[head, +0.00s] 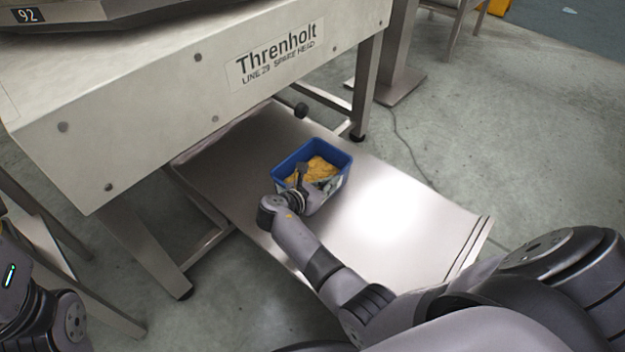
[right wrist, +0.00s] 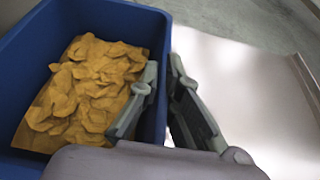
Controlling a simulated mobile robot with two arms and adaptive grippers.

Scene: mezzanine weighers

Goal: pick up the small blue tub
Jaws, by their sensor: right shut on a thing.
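The small blue tub (head: 336,155) stands on the metal shelf and holds yellow, crisp-like pieces (head: 318,167). It also fills the left of the right wrist view (right wrist: 25,50). My right gripper (head: 302,180) is at the tub's near side, shut on its wall. In the right wrist view, one finger of this gripper (right wrist: 164,78) is inside the tub and the other is outside, with the blue wall between them. The tub looks upright; I cannot tell whether its base touches the shelf. My left arm shows at the lower left of the head view, but its gripper does not.
The bare metal shelf (head: 400,215) has free room to the right of the tub. A large machine housing (head: 160,110) marked "Threnholt" overhangs the shelf's left side. A cable (head: 405,150) lies on the concrete floor.

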